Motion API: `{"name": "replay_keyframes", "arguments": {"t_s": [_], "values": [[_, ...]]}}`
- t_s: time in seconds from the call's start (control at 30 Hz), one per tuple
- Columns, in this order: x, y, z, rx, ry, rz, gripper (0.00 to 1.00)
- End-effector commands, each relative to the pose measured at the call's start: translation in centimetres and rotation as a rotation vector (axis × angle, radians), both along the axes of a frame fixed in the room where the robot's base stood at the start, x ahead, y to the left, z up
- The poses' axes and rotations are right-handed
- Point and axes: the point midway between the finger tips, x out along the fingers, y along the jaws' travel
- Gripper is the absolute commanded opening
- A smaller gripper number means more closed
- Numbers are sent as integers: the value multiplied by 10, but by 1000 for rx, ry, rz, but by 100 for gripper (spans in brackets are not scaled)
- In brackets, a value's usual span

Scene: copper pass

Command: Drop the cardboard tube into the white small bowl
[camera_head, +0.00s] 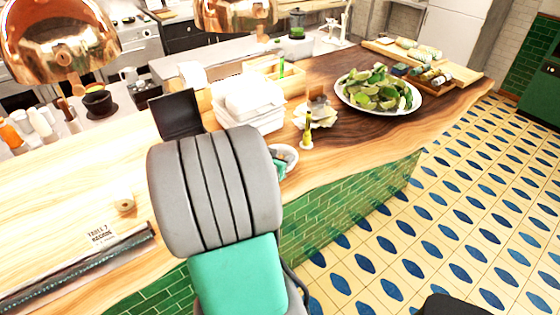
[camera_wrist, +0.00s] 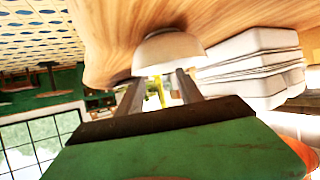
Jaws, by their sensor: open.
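The white small bowl (camera_head: 288,153) sits on the wooden counter just right of my arm, partly hidden by it in the head view. It also shows in the wrist view (camera_wrist: 168,52), where the picture is upside down. My gripper (camera_wrist: 160,78) is open with its fingers apart near the bowl, and nothing shows held between them. A short beige cylinder (camera_head: 124,202), which may be the cardboard tube, stands on the counter left of my arm. I cannot tell for sure that it is the tube.
White stacked containers (camera_head: 248,102) stand behind the bowl. A dark long box (camera_head: 80,272) and card (camera_head: 102,237) lie at left. The left counter has free room.

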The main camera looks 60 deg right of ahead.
Motion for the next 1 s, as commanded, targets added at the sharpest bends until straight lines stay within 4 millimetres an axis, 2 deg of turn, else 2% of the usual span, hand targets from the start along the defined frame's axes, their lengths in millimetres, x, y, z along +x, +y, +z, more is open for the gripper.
{"name": "replay_keyframes", "arguments": {"t_s": [0.17,0.27,0.5,0.63,1.0], "values": [[0,0,0,0,0,0,43],[1,7,3,-1,-2,2,43],[1,51,23,-3,-4,7,43],[1,67,31,-1,-1,5,43],[-1,70,34,1,0,0,43]]}}
